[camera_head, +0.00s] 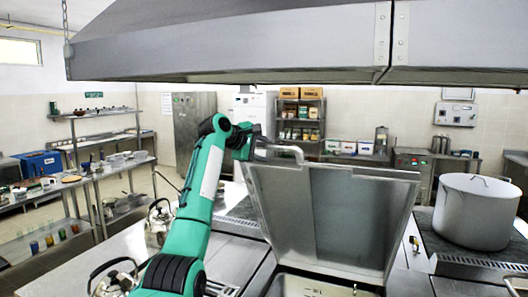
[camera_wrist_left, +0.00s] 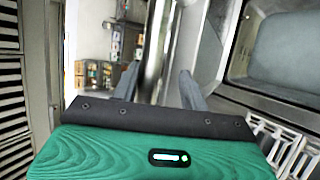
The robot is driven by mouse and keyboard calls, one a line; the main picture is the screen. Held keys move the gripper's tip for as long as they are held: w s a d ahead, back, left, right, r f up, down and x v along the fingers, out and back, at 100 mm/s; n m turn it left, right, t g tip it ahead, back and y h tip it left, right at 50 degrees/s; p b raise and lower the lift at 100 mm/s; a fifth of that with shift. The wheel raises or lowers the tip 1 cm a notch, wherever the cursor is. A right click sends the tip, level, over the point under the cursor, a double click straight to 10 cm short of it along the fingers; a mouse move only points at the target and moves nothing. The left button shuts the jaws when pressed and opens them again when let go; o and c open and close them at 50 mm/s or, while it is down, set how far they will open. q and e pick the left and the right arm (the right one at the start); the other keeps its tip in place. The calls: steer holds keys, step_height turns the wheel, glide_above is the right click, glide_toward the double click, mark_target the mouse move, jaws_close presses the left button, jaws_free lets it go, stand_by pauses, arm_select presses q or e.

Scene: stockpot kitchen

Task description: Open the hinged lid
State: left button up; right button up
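The hinged lid (camera_head: 325,215) is a grey metal panel. In the head view it stands raised and tilted back over an open basin (camera_head: 310,287). Its curved handle (camera_head: 284,149) is at the lid's upper left corner. My left gripper (camera_head: 262,146) is at that handle, with its fingertips hard to make out in the head view. In the left wrist view the left gripper (camera_wrist_left: 160,88) has its fingers apart. A metal bar, seemingly the handle (camera_wrist_left: 155,50), shows between them with gaps at the sides. My right gripper is not in view.
A large white stockpot (camera_head: 477,212) stands on the stove to the right of the lid. Two kettles (camera_head: 159,222) stand on the counter at left, near my left arm. A range hood (camera_head: 250,45) hangs above.

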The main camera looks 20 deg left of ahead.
arm_select(q)
steer(key=b+v, duration=0.6)
steer(key=v, duration=0.7)
steer(key=shift+b, duration=0.35)
steer(key=shift+s+r, duration=0.1)
